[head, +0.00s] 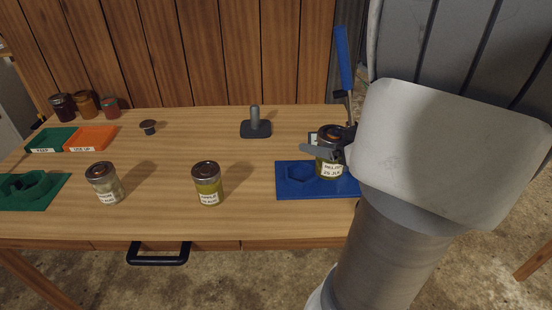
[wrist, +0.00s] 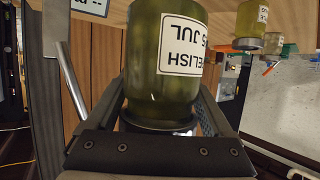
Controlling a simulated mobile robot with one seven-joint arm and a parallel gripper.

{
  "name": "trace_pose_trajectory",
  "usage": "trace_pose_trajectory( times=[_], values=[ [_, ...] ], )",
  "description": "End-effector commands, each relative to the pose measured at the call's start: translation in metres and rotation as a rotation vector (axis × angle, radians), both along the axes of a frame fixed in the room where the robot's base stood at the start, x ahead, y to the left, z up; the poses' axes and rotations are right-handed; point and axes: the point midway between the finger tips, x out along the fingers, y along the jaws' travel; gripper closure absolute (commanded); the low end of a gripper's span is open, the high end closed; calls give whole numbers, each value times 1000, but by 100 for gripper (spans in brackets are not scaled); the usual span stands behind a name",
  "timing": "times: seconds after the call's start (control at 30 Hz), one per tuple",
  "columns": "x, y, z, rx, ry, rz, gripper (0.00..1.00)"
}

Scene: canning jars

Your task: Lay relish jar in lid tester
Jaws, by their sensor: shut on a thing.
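The relish jar (head: 328,165) is a glass jar of green contents with a white label and dark lid. My gripper (head: 338,141) is shut on it near the lid. In the wrist view the jar (wrist: 165,65) appears upside down between the fingers (wrist: 160,125). In the head view it is upright, at or just above the blue base (head: 285,190); I cannot tell whether it touches. The blue base has a hexagonal recess left of the jar. A blue lever (head: 343,58) rises behind it; this looks like the lid tester, partly hidden by my arm.
Two labelled jars (head: 104,183) (head: 207,183) stand on the table to the left. Green (head: 52,139) and orange (head: 91,138) trays, a green fixture (head: 50,190), a small dark knob (head: 148,127) and a grey-handled stand (head: 256,128) are there too.

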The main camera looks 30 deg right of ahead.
Motion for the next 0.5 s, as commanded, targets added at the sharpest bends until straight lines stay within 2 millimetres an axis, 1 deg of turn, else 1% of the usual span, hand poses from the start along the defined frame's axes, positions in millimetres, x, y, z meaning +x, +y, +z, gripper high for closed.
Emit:
trace_pose_trajectory(
  times=[0.07, 0.17, 0.27, 0.5],
  values=[
    [-4, -3, 0, -1, -2, -7, 100],
    [4, -5, -9, -1, -1, -6, 100],
    [24, -6, -24, 0, -1, -4, 100],
    [78, -11, -56, -1, -2, -4, 100]
  ],
)
